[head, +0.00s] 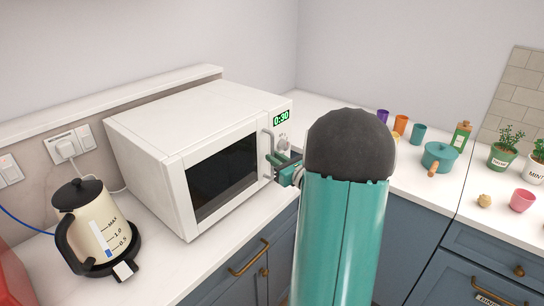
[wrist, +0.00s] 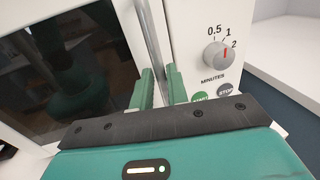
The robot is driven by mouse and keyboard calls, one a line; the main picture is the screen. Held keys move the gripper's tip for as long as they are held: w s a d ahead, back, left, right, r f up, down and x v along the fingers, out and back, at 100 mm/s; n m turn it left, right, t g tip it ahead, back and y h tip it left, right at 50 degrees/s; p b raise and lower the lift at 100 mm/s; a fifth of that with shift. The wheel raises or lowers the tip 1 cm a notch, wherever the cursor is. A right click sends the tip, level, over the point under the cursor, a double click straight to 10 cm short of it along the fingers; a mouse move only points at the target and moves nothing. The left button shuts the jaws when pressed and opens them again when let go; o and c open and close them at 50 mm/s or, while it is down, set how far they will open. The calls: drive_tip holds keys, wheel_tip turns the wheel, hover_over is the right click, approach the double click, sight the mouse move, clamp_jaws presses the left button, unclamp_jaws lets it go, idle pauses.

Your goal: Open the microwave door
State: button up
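The white microwave (head: 185,122) stands on the counter at the left in the head view, its dark-windowed door (head: 222,178) shut. An upright metal bar handle (head: 267,145) runs along the door's right edge; it also shows in the wrist view (wrist: 150,40). My gripper (head: 278,160) is at the handle's lower part. In the wrist view, its two green fingers (wrist: 160,86) stand on either side of the bar, close together and shut on it. In the head view, my arm hides part of the counter beyond.
A cream kettle (head: 98,225) stands at the left front of the microwave. In the wrist view, a minutes dial (wrist: 216,55) sits right of the handle. Several cups, a teal pot (head: 438,158) and potted herbs (head: 505,150) stand on the right-hand counter. Blue cabinets (head: 410,225) lie below.

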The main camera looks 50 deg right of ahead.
drive_tip(key=shift+w+d, duration=0.15)
drive_tip(key=shift+w, duration=0.8)
clamp_jaws()
drive_tip(key=shift+s, duration=0.2)
